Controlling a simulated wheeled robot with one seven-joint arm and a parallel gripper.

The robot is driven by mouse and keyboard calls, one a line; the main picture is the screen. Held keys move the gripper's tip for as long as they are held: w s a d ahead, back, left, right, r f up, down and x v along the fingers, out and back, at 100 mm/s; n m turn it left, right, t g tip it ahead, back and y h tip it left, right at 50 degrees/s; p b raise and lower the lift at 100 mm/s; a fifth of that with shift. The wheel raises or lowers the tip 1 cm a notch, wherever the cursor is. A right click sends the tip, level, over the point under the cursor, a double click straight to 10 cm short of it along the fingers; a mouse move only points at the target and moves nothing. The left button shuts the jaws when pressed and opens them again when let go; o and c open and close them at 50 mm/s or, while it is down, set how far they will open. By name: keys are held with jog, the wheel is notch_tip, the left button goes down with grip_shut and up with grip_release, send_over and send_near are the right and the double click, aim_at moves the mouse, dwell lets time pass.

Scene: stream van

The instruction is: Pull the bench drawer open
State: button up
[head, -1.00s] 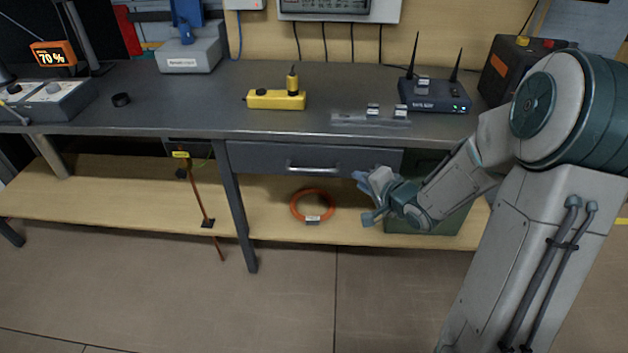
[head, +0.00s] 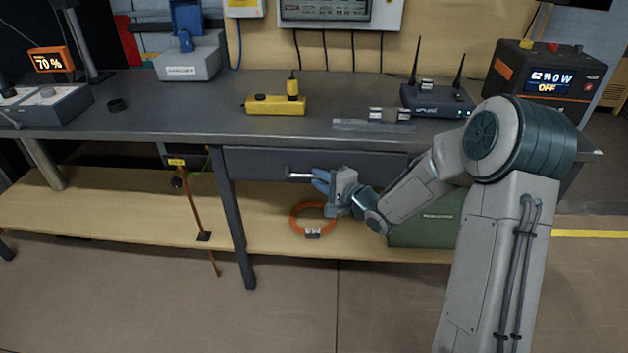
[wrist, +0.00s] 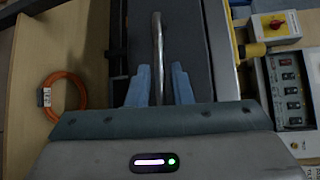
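The bench drawer (head: 262,164) is a dark grey front under the worktop, and it looks closed. Its metal bar handle (head: 297,175) shows at the left end in the head view; my gripper (head: 321,181) covers the rest. In the wrist view the handle (wrist: 157,60) runs upright between the two blue fingers of my gripper (wrist: 158,84). The fingers stand apart on either side of the bar, with a visible gap at each side. The drawer front (wrist: 187,50) lies behind the handle.
An orange cable coil (head: 297,222) and a green case (head: 425,230) sit on the lower wooden shelf (head: 120,205). A yellow power strip (head: 275,104) and a router (head: 437,100) stand on the worktop (head: 225,112). A bench leg (head: 232,220) stands left of the drawer. The floor in front is clear.

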jog(key=shift+x, duration=1.35)
grip_shut()
jog(key=shift+s, duration=0.1)
